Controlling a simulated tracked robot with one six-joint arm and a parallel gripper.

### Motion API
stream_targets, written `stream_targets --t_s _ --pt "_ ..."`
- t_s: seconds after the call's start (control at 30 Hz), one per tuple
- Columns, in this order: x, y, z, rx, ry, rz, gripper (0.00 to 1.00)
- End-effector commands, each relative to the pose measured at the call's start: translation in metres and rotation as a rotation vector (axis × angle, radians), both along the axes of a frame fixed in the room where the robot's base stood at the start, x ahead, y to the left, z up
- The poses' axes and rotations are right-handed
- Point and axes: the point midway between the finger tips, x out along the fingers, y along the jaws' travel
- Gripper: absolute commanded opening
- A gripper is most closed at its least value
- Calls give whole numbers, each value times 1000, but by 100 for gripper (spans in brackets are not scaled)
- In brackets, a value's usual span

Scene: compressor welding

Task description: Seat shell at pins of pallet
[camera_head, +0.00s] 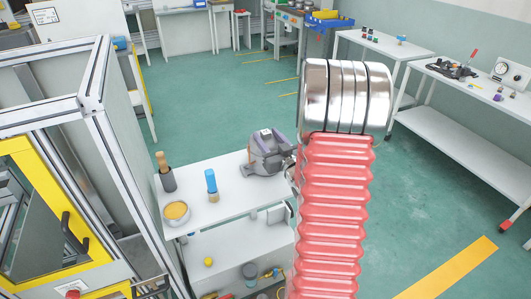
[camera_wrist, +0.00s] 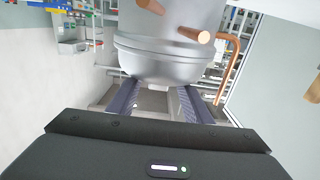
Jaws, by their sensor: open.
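The shell (camera_wrist: 165,60) is a smooth grey metal body with a rounded rim and copper stubs, plus a bent copper tube on its right, in the wrist view. Its upper part is cut off by the frame. My gripper (camera_wrist: 160,97) is open, with its two dark ribbed fingers apart beside the rim; I cannot tell whether they touch the shell. Grey surfaces show between and beside the fingers, but I cannot make out the pallet or its pins. In the head view my arm fills the middle right, and neither gripper nor shell is clearly visible.
In the head view a white bench (camera_head: 225,205) holds a grey-purple device (camera_head: 267,153), a blue-capped bottle (camera_head: 211,185) and a round tub (camera_head: 176,212). A yellow-framed enclosure (camera_head: 95,130) stands left. White tables (camera_head: 460,105) line the right. Green floor (camera_head: 215,95) behind is open.

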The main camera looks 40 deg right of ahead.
Motion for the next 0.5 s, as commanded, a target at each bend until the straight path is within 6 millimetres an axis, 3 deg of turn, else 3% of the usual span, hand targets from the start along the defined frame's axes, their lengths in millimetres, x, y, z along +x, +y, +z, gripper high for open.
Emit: stream_targets --t_s 0.27,0.5 --pt "-1 -2 0 0 0 -4 45" --pt "-2 -2 0 0 0 -4 28"
